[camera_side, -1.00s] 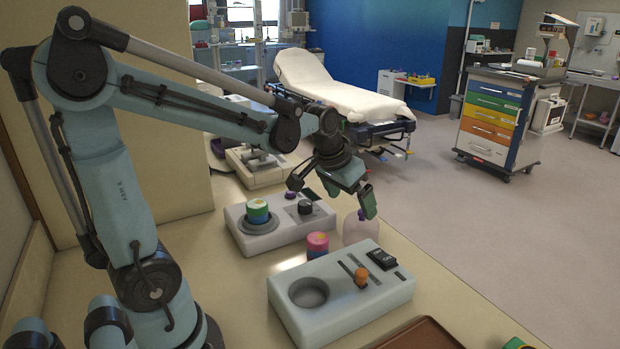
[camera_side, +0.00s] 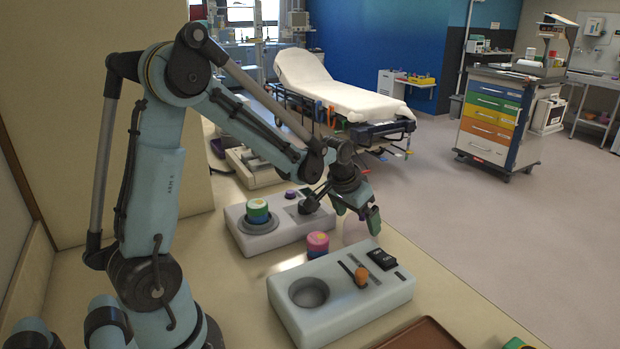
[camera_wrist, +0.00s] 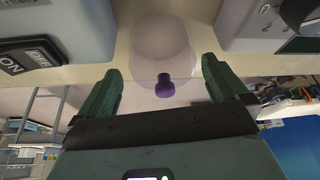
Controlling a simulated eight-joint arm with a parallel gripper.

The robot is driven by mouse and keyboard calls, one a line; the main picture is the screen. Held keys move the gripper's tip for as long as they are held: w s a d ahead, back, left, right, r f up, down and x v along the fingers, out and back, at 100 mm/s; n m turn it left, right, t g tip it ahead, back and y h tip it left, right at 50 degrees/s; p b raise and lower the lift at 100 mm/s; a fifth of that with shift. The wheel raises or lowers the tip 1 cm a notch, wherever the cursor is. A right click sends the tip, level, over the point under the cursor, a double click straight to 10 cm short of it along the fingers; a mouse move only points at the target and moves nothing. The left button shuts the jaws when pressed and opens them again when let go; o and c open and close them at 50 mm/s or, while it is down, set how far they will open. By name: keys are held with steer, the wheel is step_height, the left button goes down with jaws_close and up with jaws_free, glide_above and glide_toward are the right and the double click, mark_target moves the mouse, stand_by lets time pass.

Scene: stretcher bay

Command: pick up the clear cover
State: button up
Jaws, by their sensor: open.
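The clear cover is a see-through dome with a purple knob; in the wrist view the dome (camera_wrist: 160,42) stands on the bench with its knob (camera_wrist: 165,86) towards me. In the side view the cover (camera_side: 354,232) is faint, just beyond the device with the orange knob. My gripper (camera_wrist: 160,80) is open, one green finger on each side of the purple knob, with a gap on both sides. In the side view my gripper (camera_side: 358,214) is low at the cover's top and hides the knob.
A pink, blue-based stack (camera_side: 317,245) stands left of the cover. A pale device (camera_side: 345,305) with an empty round well, an orange knob (camera_side: 361,276) and a black switch is in front. Another device (camera_side: 290,232) holding a green-and-blue stack (camera_side: 257,211) is behind. A brown tray (camera_side: 425,335) lies front right.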

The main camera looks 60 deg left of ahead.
mark_target(360, 220)
steer(key=x, duration=0.3)
steer(key=shift+w+a, duration=0.2)
steer(key=shift+w, duration=0.2)
steer(key=shift+x, duration=0.9)
steer(key=shift+c, duration=0.2)
steer(key=c, duration=0.6)
steer(key=shift+c, duration=0.2)
